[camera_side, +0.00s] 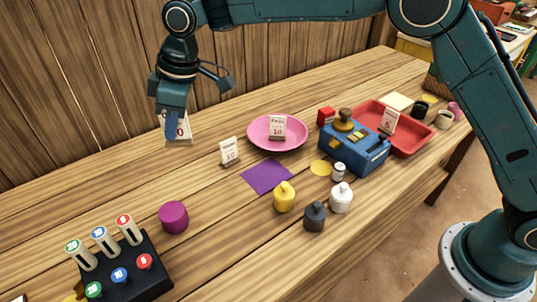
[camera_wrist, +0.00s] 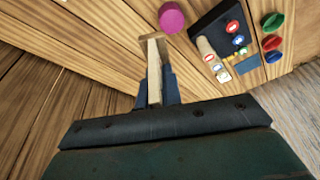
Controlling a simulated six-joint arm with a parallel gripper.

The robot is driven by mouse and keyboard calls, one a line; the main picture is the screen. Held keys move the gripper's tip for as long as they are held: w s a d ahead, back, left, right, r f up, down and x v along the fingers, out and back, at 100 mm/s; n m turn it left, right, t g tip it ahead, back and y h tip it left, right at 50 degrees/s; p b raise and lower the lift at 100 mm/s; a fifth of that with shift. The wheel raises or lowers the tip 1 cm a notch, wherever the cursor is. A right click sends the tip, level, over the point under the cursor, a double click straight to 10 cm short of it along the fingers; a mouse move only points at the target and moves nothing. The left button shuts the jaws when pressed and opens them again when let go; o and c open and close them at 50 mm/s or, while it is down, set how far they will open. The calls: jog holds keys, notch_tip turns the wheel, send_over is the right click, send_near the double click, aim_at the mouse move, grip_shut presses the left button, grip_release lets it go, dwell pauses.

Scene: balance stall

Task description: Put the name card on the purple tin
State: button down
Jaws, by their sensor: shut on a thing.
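My gripper (camera_side: 172,122) is shut on a white name card (camera_side: 181,138) with red and dark print, partly hidden by the fingers. The card is held up above the back left of the table. In the wrist view the card (camera_wrist: 155,60) is seen nearly edge-on between the fingers (camera_wrist: 155,88). The purple tin (camera_side: 173,217) is a short round cylinder standing on the table, below the gripper in the side view. Its top looks bare. The tin (camera_wrist: 171,18) also shows beyond the card in the wrist view, apart from it.
A black rack (camera_side: 127,272) with coloured-topped pieces stands near the tin. Another card (camera_side: 229,152) stands near a purple cloth (camera_side: 267,177). Further right are a pink plate (camera_side: 258,143), a blue device (camera_side: 362,158), a red tray (camera_side: 410,139) and small yellow (camera_side: 284,198), dark and white weights.

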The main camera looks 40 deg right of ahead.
jog(key=a+r+m+t+h, duration=0.1)
jog(key=a+r+m, duration=0.2)
jog(key=a+m, duration=0.3)
jog(key=shift+a+m+h, duration=0.15)
jog(key=shift+m+h, duration=0.15)
jog(key=shift+m, duration=0.3)
send_near(165, 207)
jog(key=shift+w+a+f, duration=0.1)
jog(key=shift+w+a, duration=0.1)
jog(key=shift+w, duration=0.3)
jog(key=shift+f, duration=0.1)
jog(key=shift+f, duration=2)
jog(key=shift+f, duration=0.1)
jog(key=c, duration=1.6)
grip_release()
jog(key=shift+o, duration=0.2)
